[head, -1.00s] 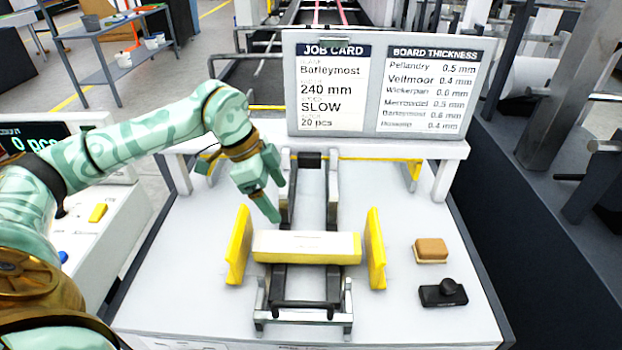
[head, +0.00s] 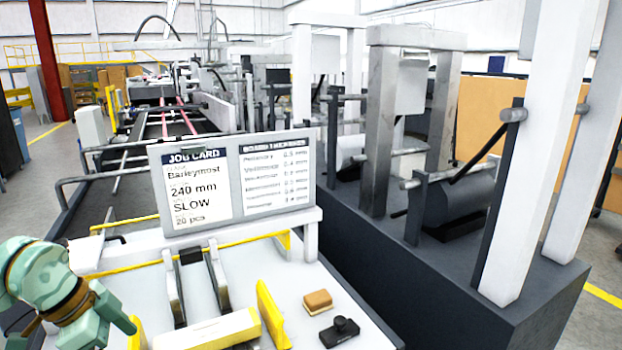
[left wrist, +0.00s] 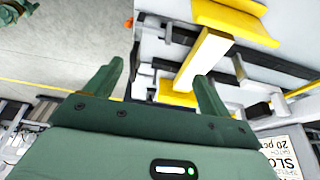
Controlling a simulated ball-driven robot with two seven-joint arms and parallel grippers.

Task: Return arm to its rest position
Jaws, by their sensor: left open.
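My left arm shows at the lower left of the head view, with its green gripper (head: 118,325) by the left side of the white work table (head: 262,276). In the left wrist view the two fingers of my left gripper (left wrist: 160,85) stand wide apart, with nothing held between them. A pale block (left wrist: 205,55) lies between two yellow guides (left wrist: 235,20) beyond the fingers. In the head view the block (head: 205,330) is at the bottom edge, partly cut off, with the right yellow guide (head: 272,315) beside it.
The job card board (head: 235,182) stands at the back of the table. A brown sponge-like block (head: 318,301) and a small black object (head: 339,331) lie on the right of the table. A dark machine base (head: 400,260) with upright posts stands to the right.

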